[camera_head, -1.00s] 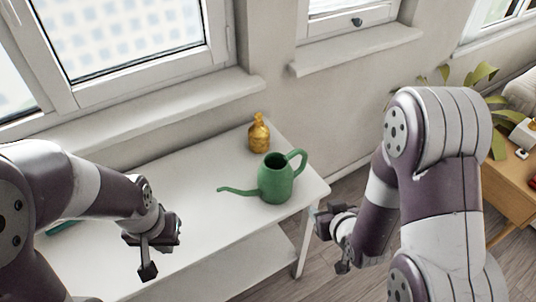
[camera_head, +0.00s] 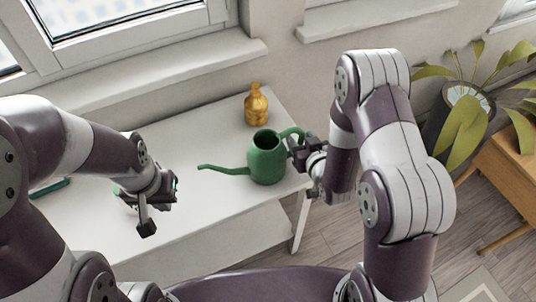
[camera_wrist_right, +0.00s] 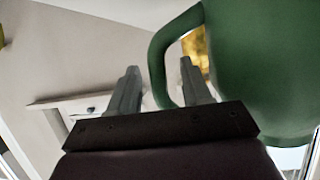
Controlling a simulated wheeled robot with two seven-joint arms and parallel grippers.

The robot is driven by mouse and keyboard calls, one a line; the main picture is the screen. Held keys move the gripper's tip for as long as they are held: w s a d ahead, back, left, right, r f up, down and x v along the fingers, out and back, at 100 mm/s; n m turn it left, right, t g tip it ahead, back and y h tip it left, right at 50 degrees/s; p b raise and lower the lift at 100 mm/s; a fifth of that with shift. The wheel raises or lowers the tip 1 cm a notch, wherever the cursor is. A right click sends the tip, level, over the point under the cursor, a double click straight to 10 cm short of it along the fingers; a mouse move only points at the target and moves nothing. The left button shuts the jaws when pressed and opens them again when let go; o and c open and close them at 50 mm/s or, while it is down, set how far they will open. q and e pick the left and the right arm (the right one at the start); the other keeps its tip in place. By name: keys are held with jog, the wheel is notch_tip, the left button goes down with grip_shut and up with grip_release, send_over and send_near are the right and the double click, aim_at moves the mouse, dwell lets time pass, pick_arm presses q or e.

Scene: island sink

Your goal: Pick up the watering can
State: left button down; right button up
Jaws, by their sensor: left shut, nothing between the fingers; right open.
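The green watering can (camera_head: 266,160) stands upright on the white table (camera_head: 225,200), its spout to the left and its loop handle to the right. It also fills the right side of the right wrist view (camera_wrist_right: 270,70). My right gripper (camera_head: 296,148) is open at the handle side. In the right wrist view its two fingers (camera_wrist_right: 160,85) point toward the handle, which shows in the gap between them; I cannot tell whether they touch it. My left gripper (camera_head: 156,208) is shut and empty over the table's left part, away from the can.
A golden bottle (camera_head: 256,104) stands behind the can. A teal object (camera_head: 50,188) lies at the table's left. The window wall (camera_head: 285,80) bounds the back. A potted plant (camera_head: 465,115) and a wooden cabinet (camera_head: 508,165) stand at the right.

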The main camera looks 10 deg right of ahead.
jog(key=shift+w+f, duration=0.25)
jog(key=shift+w, duration=0.25)
jog(key=shift+s, duration=0.1)
grip_shut()
jog(key=shift+r, duration=0.15)
